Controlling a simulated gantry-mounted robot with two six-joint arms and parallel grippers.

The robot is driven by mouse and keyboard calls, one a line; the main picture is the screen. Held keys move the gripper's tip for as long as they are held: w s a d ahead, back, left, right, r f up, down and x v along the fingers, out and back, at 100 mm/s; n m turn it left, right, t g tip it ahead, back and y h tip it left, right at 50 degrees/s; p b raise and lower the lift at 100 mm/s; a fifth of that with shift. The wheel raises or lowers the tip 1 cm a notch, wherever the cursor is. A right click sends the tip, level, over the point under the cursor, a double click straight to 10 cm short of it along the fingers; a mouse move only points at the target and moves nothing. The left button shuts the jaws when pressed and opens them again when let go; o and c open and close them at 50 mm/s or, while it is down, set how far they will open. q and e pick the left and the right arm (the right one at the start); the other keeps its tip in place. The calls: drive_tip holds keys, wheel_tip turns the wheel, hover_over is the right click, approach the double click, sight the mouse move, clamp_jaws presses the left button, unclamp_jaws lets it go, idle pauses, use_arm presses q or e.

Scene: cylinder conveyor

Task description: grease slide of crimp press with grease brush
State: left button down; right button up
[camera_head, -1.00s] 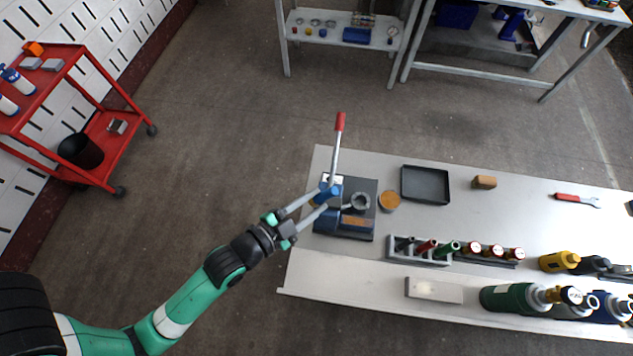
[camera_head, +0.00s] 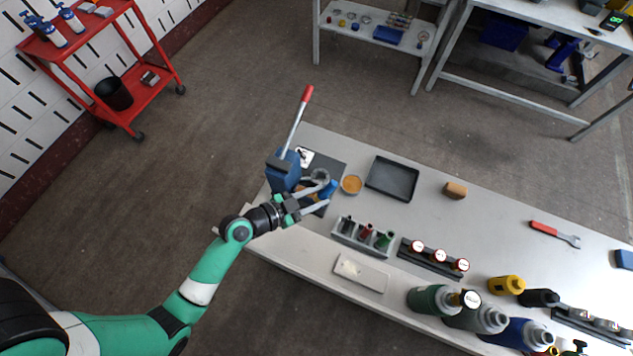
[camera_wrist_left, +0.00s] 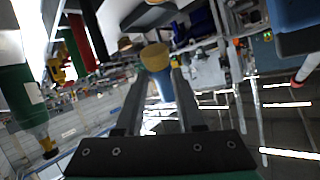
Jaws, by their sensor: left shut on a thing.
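The crimp press stands at the near left end of the bench, with a blue body (camera_head: 283,172), a dark base plate (camera_head: 327,168) and a raised lever with a red grip (camera_head: 307,94). My left gripper (camera_head: 326,194) is over the press's right part, shut on the grease brush (camera_head: 331,188). The brush's blue handle and tan tip (camera_wrist_left: 155,57) show between the fingers in the left wrist view. The gripper largely hides the slide, so I cannot tell whether the brush touches it. My right gripper is not in view.
A black tray (camera_head: 392,178) and a brown block (camera_head: 455,190) lie behind. A grey rack (camera_head: 362,237) with several coloured tools, a pale block (camera_head: 361,272) and bottles (camera_head: 435,299) line the front. A wrench (camera_head: 555,233) lies far right.

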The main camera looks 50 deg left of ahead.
use_arm(q)
drive_tip(key=w+a+n, duration=0.1)
drive_tip(key=w+a, duration=0.1)
drive_tip(key=a, duration=0.3)
drive_tip(key=shift+y, duration=0.4)
drive_tip(key=shift+w+f+b, duration=0.1)
drive_tip(key=shift+f+b, duration=2.3)
drive_tip(key=shift+f, duration=0.4)
drive_tip(key=shift+f+b, duration=0.6)
drive_tip(key=shift+b, duration=0.05)
drive_tip(key=shift+r, duration=0.1)
